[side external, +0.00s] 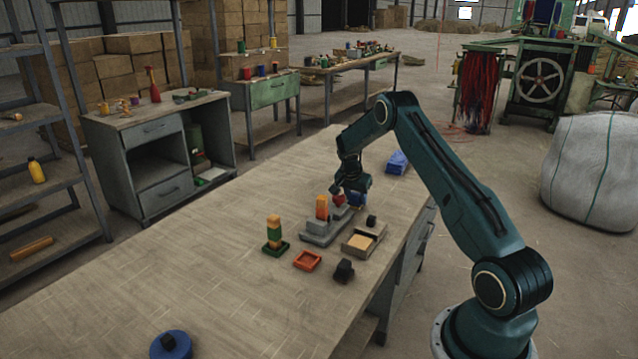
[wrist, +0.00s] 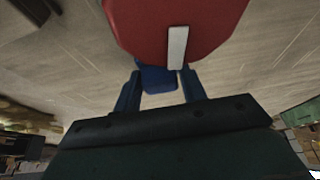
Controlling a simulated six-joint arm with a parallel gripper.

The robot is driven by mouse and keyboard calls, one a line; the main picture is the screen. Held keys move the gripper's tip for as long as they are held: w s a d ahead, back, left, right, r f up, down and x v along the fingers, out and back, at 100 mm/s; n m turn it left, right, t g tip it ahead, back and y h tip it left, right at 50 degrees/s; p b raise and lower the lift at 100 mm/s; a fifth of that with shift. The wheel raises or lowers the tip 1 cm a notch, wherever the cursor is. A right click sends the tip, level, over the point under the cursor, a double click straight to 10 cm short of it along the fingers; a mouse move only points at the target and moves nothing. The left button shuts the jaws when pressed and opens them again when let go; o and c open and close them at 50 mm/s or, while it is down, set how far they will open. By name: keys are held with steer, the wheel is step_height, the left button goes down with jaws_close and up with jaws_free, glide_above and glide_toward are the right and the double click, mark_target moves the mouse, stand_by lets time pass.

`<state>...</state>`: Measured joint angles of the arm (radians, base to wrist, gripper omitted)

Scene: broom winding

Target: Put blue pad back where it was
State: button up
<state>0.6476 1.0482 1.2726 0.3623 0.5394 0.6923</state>
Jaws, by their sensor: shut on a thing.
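My gripper (side external: 352,190) is low over the middle of the table, at the right end of a grey stepped stand (side external: 323,232). It is shut on a small blue pad (side external: 357,199). The wrist view shows the pad (wrist: 157,79) between the two dark blue fingers. A red piece (side external: 338,201) is just left of the gripper at the stand. In the wrist view a large red shape (wrist: 178,25) with a pale strip fills the top and partly hides the pad. I cannot tell whether the pad touches the stand.
An orange block (side external: 322,207) stands on the stand. Nearby are a stacked block tower (side external: 274,232), a red-orange tray (side external: 307,260), a wooden-topped box (side external: 362,240) and a black piece (side external: 344,270). A blue stack (side external: 397,162) lies behind; a blue disc (side external: 170,346) lies in front.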

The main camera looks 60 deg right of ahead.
steer(key=shift+f, duration=0.1)
steer(key=o, duration=0.9)
steer(key=v, duration=1.2)
steer(key=shift+r, duration=0.25)
